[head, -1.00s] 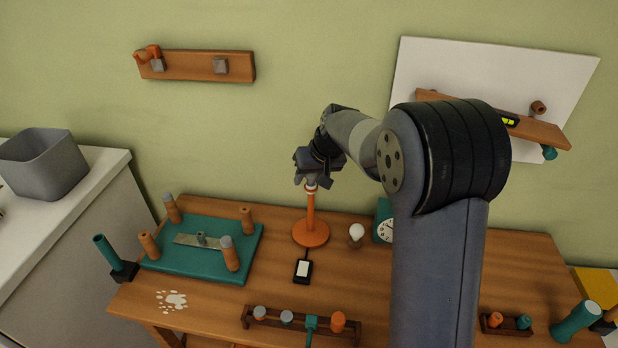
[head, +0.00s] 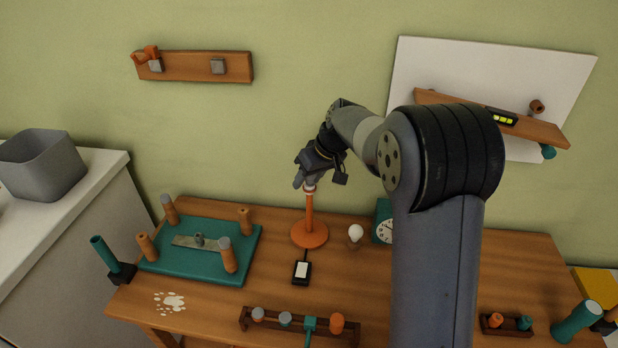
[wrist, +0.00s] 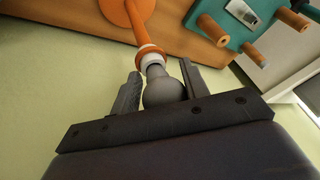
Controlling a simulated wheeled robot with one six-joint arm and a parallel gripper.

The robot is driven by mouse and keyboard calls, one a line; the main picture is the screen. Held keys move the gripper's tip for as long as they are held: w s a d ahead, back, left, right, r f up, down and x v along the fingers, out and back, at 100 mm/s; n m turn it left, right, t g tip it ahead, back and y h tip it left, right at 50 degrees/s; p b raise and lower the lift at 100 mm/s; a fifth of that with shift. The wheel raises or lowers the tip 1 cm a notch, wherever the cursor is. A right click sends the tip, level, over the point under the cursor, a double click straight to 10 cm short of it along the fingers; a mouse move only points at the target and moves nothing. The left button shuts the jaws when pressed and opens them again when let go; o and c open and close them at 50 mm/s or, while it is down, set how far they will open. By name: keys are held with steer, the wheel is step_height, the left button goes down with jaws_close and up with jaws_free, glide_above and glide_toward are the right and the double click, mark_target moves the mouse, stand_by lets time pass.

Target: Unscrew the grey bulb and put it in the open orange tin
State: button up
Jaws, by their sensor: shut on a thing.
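The grey bulb (wrist: 163,92) sits at the top of an orange lamp stand (head: 309,236), its neck at the white and orange collar (wrist: 150,54). My gripper (wrist: 160,70) has one finger on each side of the bulb and is shut on it. In the head view my gripper (head: 304,184) is at the top of the stand's post and hides most of the bulb. The stand is upright on the table. I cannot make out an open orange tin in either view.
A white bulb (head: 356,232) and a teal clock (head: 384,222) stand right of the lamp. A black device (head: 301,271) lies in front of it. A teal board with posts (head: 190,262) is at left. A rack (head: 270,322) is at the front edge.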

steer(key=shift+w+r+n+g, duration=0.15)
steer(key=shift+n+g, duration=0.25)
steer(key=shift+n, duration=0.7)
steer(key=shift+a+n+g, duration=0.2)
steer(key=shift+n+g, duration=0.1)
steer(key=shift+n, duration=0.2)
steer(key=shift+c, duration=0.3)
steer(key=shift+o, duration=0.3)
steer(key=shift+n+g+y+p, duration=0.3)
steer(key=shift+n+g+p, duration=0.4)
steer(key=shift+n, duration=1.1)
steer(key=shift+n+g+p, duration=0.5)
steer(key=shift+n+p, duration=0.25)
steer(key=shift+n, duration=0.35)
steer(key=shift+s+n+g, duration=0.2)
steer(key=shift+n+g, duration=0.1)
steer(key=shift+n, duration=0.3)
